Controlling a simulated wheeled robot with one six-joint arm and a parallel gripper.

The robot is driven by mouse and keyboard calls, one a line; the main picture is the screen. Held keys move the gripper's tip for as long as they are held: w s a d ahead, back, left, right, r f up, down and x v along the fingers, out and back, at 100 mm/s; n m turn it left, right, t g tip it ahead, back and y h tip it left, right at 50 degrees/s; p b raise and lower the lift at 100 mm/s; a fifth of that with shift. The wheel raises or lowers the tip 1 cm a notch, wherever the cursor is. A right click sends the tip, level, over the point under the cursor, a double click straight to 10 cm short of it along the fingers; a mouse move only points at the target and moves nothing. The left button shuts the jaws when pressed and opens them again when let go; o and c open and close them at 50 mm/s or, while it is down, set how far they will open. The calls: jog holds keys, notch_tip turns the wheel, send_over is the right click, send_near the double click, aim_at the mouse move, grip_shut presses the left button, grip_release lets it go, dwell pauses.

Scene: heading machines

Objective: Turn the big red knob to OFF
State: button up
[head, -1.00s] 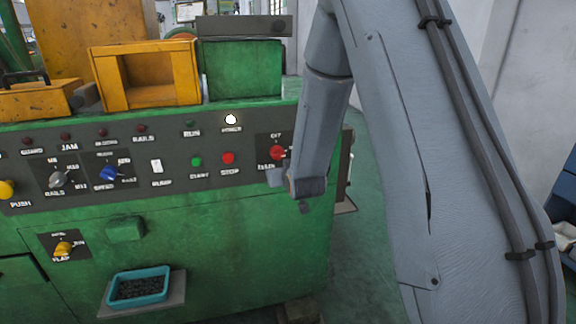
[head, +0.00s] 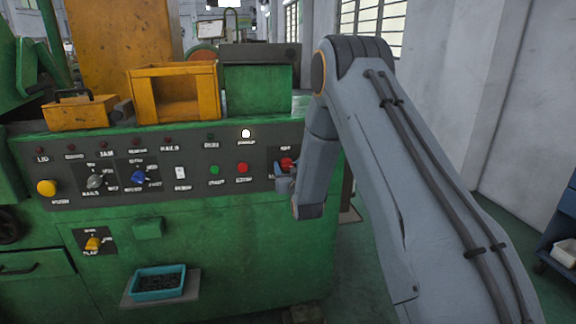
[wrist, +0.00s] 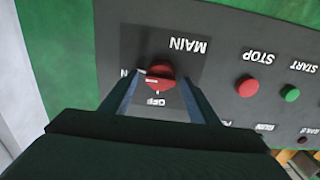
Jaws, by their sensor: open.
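The big red knob (wrist: 160,75) sits on a dark plate marked MAIN (wrist: 188,45) and OFF (wrist: 157,102), upside down in the wrist view. The knob's white mark points left, towards a partly hidden label ending in N, not at OFF. My gripper (wrist: 158,88) is open, its two fingers reaching to either side of the knob; I cannot tell whether they touch it. In the head view the red knob (head: 287,163) is at the panel's right end, partly hidden by my gripper (head: 283,182).
The green machine's panel has a red STOP button (head: 243,168), a green START button (head: 214,170), a blue knob (head: 138,176) and a lit white lamp (head: 245,133). A teal tray (head: 158,284) sits on a ledge below. Open floor lies right of the machine.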

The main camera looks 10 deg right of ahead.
jog(key=shift+w, duration=0.45)
jog(key=shift+c, duration=0.3)
jog(key=c, duration=1)
